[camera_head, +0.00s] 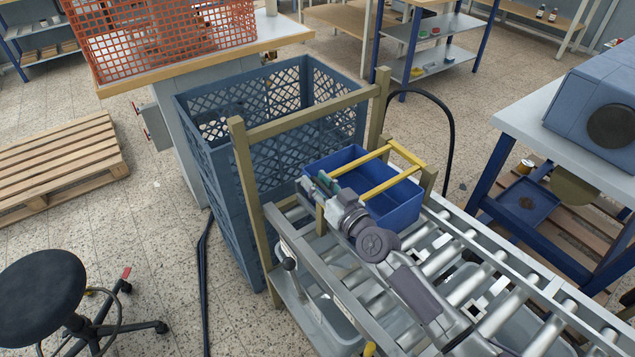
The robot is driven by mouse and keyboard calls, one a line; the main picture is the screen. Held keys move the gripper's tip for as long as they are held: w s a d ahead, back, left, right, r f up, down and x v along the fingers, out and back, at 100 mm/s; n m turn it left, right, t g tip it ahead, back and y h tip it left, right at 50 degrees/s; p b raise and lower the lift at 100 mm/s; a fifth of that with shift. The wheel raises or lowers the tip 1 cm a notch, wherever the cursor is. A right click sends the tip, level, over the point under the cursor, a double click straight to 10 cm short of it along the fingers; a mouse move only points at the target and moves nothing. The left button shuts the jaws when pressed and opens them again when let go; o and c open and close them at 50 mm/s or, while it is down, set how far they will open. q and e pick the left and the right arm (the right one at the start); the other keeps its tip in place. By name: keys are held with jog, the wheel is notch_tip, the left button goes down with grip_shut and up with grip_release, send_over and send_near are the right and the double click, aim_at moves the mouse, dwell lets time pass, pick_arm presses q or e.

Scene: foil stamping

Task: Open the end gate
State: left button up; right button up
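A yellow frame of bars (407,153), which looks like the end gate, lies across the top of a blue tote (402,215) at the end of the roller conveyor (478,252). I cannot tell whether the frame is latched. My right gripper (319,184) is at the tote's left side, close to the left end of the yellow bars. Its fingertips are small and partly hidden, so I cannot tell whether they touch a bar or are open. My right arm crosses above the rollers and hides some of them. My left gripper is out of view.
A tall blue lattice crate (228,172) stands beyond the conveyor end, behind an olive post-and-rail frame (247,193). A black stool (42,297) and a wooden pallet (60,165) stand left. A table with a blue machine (590,105) is at right.

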grip_shut()
dwell(0.3)
jog(key=shift+r, duration=0.15)
